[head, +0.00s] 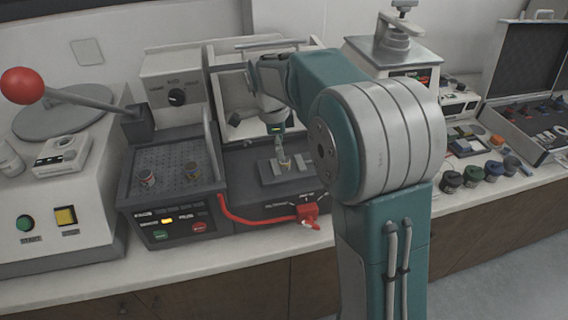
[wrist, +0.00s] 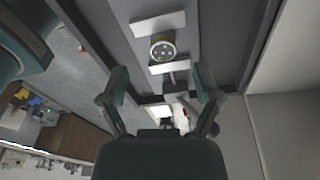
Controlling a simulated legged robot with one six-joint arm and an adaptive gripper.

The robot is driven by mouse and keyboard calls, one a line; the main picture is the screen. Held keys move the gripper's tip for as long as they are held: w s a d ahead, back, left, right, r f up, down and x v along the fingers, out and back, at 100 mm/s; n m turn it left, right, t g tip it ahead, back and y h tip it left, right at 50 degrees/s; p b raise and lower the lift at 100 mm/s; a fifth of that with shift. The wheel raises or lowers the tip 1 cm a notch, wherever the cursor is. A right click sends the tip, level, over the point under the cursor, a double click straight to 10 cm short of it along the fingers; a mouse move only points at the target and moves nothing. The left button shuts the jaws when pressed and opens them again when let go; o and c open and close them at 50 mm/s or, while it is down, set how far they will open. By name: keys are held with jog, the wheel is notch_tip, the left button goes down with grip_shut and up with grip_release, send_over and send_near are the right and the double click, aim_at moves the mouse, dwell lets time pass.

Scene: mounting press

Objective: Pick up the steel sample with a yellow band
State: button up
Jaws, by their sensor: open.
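My gripper (wrist: 160,80) is open in the wrist view, its two fingers spread wide with nothing between them. A round sample (wrist: 162,48) with a dark face, small light dots and a yellowish rim sits between two pale clamp plates (wrist: 158,24), just beyond the fingertips. In the head view my gripper (head: 280,146) points down over this small clamp (head: 268,174), and the sample (head: 285,162) there is partly hidden. Band details are too small to tell.
The tray unit (head: 160,158) has a raised side wall next to the clamp. A red hose (head: 250,219) runs along the front. A press with a red-knobbed lever (head: 22,85) stands left. Dark round containers (head: 451,180) and an open case (head: 520,120) stand right.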

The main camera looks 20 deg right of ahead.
aim_at(285, 161)
jog(key=shift+w+d+f, duration=0.1)
jog(key=shift+d+f, duration=0.1)
jog(key=shift+f, duration=0.7)
jog(key=shift+s+d+f, duration=0.1)
jog(key=shift+d+f, duration=0.15)
jog(key=shift+f, duration=0.65)
jog(key=shift+w+d+f, duration=0.1)
jog(key=shift+d+f, duration=0.1)
jog(key=shift+f, duration=0.7)
grip_shut()
